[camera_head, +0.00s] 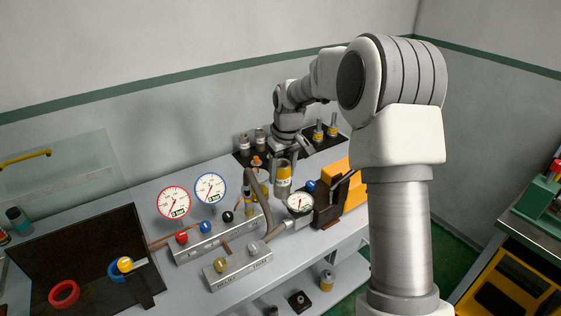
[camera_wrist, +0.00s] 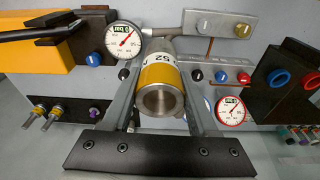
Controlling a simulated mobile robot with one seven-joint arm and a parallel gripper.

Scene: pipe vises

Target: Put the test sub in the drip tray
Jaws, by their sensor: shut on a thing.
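The test sub appears to be the metal cylinder with a yellow band (camera_head: 284,173), held upright above the bench among the gauges. In the wrist view the cylinder (camera_wrist: 158,76) shows its open bore and a white label reading 52. My gripper (camera_head: 287,151) is shut on it, with a finger on each side; the fingers also show in the wrist view (camera_wrist: 160,88). No drip tray is clearly marked.
Gauges with red (camera_head: 173,203) and blue (camera_head: 210,188) rims stand left of the cylinder, above a valve block. A white-faced gauge (camera_head: 300,202) and a grey hose (camera_head: 262,200) are close by. An orange-yellow block (camera_head: 338,182) is right. Several fittings stand on dark mats behind.

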